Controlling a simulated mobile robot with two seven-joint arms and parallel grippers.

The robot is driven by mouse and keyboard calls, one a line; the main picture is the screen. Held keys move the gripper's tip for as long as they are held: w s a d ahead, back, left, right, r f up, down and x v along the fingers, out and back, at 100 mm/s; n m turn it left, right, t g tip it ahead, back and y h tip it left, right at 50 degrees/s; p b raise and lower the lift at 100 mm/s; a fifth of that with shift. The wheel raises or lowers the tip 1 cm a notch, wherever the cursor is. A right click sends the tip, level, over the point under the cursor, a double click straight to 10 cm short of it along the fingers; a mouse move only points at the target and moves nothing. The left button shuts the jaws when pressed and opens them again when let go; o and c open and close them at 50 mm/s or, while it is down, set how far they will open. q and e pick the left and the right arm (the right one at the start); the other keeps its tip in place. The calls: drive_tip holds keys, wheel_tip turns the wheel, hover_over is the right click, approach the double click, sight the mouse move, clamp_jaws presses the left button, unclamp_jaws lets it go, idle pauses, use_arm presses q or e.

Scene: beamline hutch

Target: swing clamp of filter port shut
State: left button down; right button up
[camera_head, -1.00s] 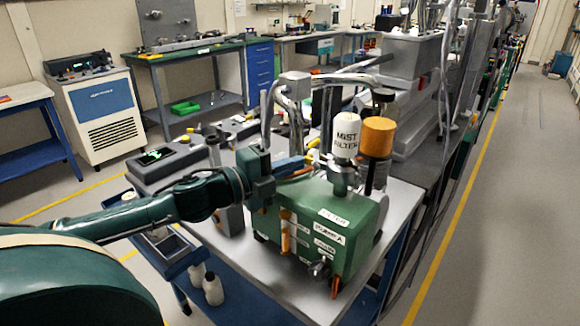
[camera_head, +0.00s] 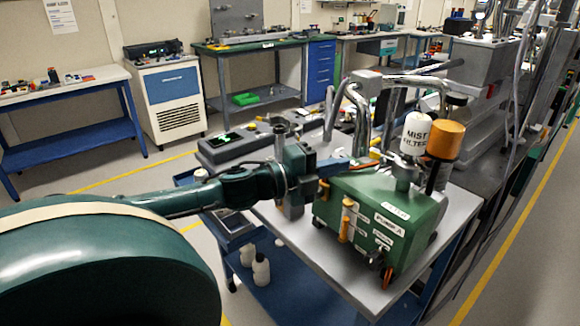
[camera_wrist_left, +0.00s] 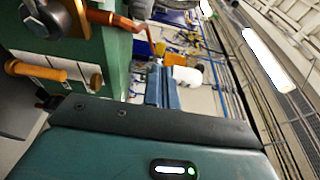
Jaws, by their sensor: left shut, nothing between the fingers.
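The pump (camera_head: 392,212) is a green box labelled PUMP A, standing on a bench. The white MIST FILTER canister (camera_head: 416,133) stands upright on a metal neck (camera_head: 403,177) on its top. A thin orange-red lever (camera_head: 362,167) shows beside the neck; whether the clamp is open or shut is not clear. My left gripper (camera_head: 346,162) is shut and empty, its blue fingers over the pump's left top edge near this lever; contact cannot be told. In the left wrist view the fingers (camera_wrist_left: 163,75) are together, with an orange-red lever (camera_wrist_left: 137,24) above them. My right gripper is out of view.
An orange canister (camera_head: 445,140) stands close behind the filter. Bent metal pipes (camera_head: 357,118) rise behind the pump. An orange tube (camera_head: 347,220) is on the pump's front. The bench's front right corner (camera_head: 440,240) is clear. White bottles (camera_head: 261,270) stand on a lower shelf.

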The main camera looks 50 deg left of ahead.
use_arm(q)
drive_tip(key=s+a+p, duration=0.2)
drive_tip(key=s+a, duration=0.4)
drive_tip(key=d+f+n+y, duration=0.2)
drive_tip(key=d+y, duration=0.1)
drive_tip(key=d, duration=0.2)
drive_tip(key=n+t+y+b, duration=0.1)
drive_tip(key=n+y+b, duration=0.1)
drive_tip(key=y+b, duration=0.15)
approach(373, 155)
drive_tip(key=w+p, duration=0.1)
drive_tip(key=w, duration=0.4)
drive_tip(key=shift+w+r, duration=0.1)
drive_tip(key=shift+w, duration=0.15)
drive_tip(key=shift+w+h+p, duration=0.25)
drive_tip(key=shift+w+p, duration=0.1)
drive_tip(key=shift+w, duration=0.35)
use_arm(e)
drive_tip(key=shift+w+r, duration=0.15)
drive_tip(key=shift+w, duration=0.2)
